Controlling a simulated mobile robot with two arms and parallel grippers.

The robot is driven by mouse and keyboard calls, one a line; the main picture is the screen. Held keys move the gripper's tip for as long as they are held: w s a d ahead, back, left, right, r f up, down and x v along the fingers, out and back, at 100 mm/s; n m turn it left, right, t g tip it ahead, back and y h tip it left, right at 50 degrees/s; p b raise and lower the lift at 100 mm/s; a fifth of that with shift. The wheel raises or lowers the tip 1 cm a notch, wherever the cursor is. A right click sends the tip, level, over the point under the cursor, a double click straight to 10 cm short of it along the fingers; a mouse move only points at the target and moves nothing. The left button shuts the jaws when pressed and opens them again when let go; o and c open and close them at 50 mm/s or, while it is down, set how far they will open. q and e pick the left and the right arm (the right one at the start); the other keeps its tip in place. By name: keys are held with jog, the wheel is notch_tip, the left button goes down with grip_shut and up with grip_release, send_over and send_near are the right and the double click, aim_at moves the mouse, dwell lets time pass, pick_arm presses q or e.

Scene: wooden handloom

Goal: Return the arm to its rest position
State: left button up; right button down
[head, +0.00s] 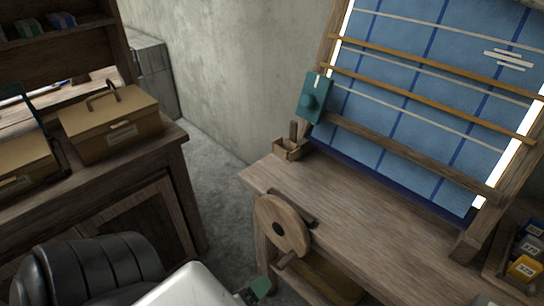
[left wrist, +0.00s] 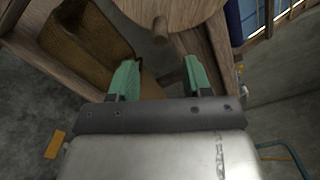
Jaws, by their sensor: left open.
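My left gripper (left wrist: 160,78) is open, with two green fingers apart and nothing held between them. In the head view only a green fingertip of the left gripper (head: 260,287) shows at the bottom edge, beside the white arm housing. It is below the loom's round wooden wheel (head: 283,227), apart from it in that view. In the left wrist view the wheel (left wrist: 180,12) and its peg handle (left wrist: 160,30) lie just beyond the fingertips. Whether a finger touches the handle cannot be told. My right gripper is in neither view.
The wooden loom (head: 350,205) with blue cloth (head: 430,75) stands at the right. A small wooden box (head: 290,149) sits on its left corner. A bench (head: 185,180) at the left carries a tan toolbox (head: 110,125). Grey floor (head: 220,150) is clear between them.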

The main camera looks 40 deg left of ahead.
pick_arm(q)
jog(key=shift+s, duration=0.5)
jog(key=s+d+f+n+g+p, duration=0.1)
jog(key=s+d+f+n+g, duration=0.2)
jog(key=f, duration=0.4)
jog(key=s+d+f+n+g, duration=0.1)
jog(key=f+n+g, duration=0.2)
jog(key=f+n, duration=0.25)
jog(key=s+d+f+n+g+p, duration=0.1)
jog(key=s+d+f+n+g, duration=0.1)
jog(key=f+n, duration=0.35)
jog(key=s+f+n+g+p, duration=0.1)
jog(key=s+f+n+g, duration=0.6)
jog(key=s+f, duration=0.5)
jog(key=s+g, duration=0.2)
jog(key=s, duration=0.1)
jog(key=shift+s+a+y, duration=0.3)
jog(key=shift+a, duration=0.1)
